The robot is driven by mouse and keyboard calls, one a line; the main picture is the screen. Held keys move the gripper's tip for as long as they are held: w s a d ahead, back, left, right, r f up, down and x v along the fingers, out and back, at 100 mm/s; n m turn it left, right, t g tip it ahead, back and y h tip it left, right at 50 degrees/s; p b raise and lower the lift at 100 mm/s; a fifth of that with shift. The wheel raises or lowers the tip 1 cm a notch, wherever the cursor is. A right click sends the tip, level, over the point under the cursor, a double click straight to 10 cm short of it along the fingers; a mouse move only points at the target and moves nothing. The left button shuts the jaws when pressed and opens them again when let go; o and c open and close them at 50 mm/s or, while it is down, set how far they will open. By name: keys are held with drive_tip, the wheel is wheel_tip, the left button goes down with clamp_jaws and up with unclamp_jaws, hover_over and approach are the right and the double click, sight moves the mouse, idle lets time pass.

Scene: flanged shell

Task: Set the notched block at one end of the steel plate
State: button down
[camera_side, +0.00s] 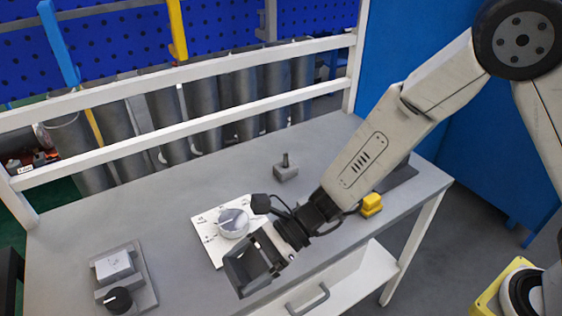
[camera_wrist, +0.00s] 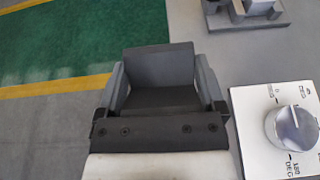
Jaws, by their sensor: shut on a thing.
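My gripper (camera_side: 255,268) is shut on a dark grey block with a step-like notch (camera_wrist: 160,72), which I take as the notched block. The wrist view shows it between the two jaws. In the side view my gripper is over the front edge of the table, and the jaws hide most of the block. A flat grey plate (camera_side: 146,290), likely the steel plate, lies at the table's left. A pale silver block (camera_side: 115,265) and a black round knob (camera_side: 118,300) sit on it. The plate also shows at the wrist view's top right (camera_wrist: 277,21), apart from my gripper.
A white panel (camera_side: 205,243) with a silver dial (camera_side: 233,223) lies just behind my gripper. A small grey block with a peg (camera_side: 286,171) stands farther back. A yellow object (camera_side: 371,204) is beside my arm. A white rail (camera_side: 180,130) borders the table's back.

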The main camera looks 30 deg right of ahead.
drive_tip(key=w+d+m+t+h, duration=0.1)
drive_tip(key=w+d+m+t, duration=0.25)
drive_tip(key=d, duration=0.75)
drive_tip(key=w+d+m+t+h, duration=0.1)
drive_tip(key=w+d+m+t, duration=0.3)
drive_tip(key=d, duration=0.7)
drive_tip(key=s+d+m+t+h, duration=0.2)
drive_tip(key=d+h, duration=0.1)
drive_tip(key=d, duration=0.9)
drive_tip(key=s+d+r+m+t+h, duration=0.1)
drive_tip(key=s+d+m+t+h, duration=0.1)
drive_tip(key=d, duration=0.9)
drive_tip(key=shift+s+d+r+m+t+h, duration=0.25)
drive_tip(key=shift+d+r+m+t+h, duration=0.15)
drive_tip(key=shift+m+h, duration=0.4)
drive_tip(key=shift+f, duration=0.1)
drive_tip(key=shift+y, duration=0.3)
drive_tip(key=w+d+f, duration=0.1)
drive_tip(key=w+f, duration=0.1)
drive_tip(key=w, duration=0.2)
drive_tip(key=w+d+f, duration=0.1)
drive_tip(key=w+f, duration=0.2)
drive_tip(key=w, duration=0.1)
drive_tip(key=w+f, duration=0.3)
drive_tip(key=w, duration=0.1)
drive_tip(key=shift+w+d+f, duration=0.15)
drive_tip(key=shift+d, duration=0.25)
drive_tip(key=shift+w+d+f, duration=0.1)
drive_tip(key=shift+w+f, duration=0.35)
drive_tip(key=shift+f, duration=0.05)
